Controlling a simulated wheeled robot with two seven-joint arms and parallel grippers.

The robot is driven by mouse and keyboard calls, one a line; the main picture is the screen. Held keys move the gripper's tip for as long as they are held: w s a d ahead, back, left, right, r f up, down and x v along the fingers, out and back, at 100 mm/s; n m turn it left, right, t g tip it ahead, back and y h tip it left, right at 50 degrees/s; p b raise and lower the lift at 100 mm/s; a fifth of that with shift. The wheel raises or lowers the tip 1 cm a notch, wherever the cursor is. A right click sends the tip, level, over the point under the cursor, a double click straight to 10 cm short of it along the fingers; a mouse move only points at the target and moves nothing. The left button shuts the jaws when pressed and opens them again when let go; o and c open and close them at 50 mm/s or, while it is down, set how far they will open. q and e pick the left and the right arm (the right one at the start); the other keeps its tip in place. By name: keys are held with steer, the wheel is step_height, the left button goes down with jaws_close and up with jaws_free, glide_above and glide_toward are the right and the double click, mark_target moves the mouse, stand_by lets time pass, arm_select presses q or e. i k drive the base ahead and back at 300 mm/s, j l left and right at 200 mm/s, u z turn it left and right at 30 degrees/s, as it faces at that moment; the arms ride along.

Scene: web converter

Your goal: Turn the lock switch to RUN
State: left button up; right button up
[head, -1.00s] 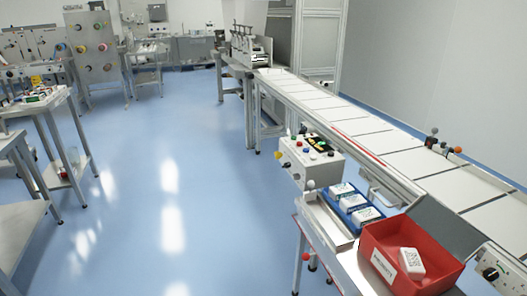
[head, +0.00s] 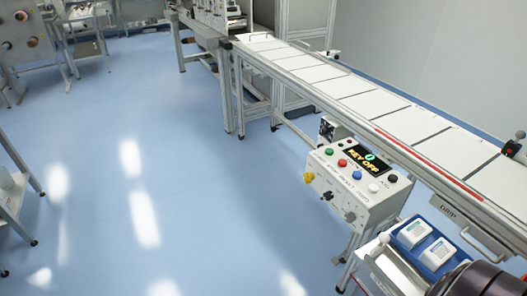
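The white control box (head: 352,190) stands at the right of the head view, beside the conveyor. Its small display (head: 363,160) reads a green figure and "KEY OFF" in yellow. Several coloured buttons sit on its sloped top. Its front face carries a yellow knob (head: 309,178), a small dark switch (head: 328,195) and a larger dark knob (head: 350,216). I cannot tell for sure which is the lock switch, and the labels are too small to read. Neither of my grippers is in view.
A conveyor with white plates (head: 375,103) runs behind the box. A blue tray (head: 407,246) with two white packs sits at lower right. A dark rounded part covers the bottom right corner; I cannot tell what it is. The blue floor (head: 190,150) left of the box is clear.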

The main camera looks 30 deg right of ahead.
mark_target(308, 177)
steer(key=i+z, duration=0.25)
steer(key=i, duration=0.25)
steer(key=i+j+z, duration=0.25)
steer(key=i, duration=0.2)
steer(key=i+j+z, duration=0.25)
steer(key=i, duration=0.2)
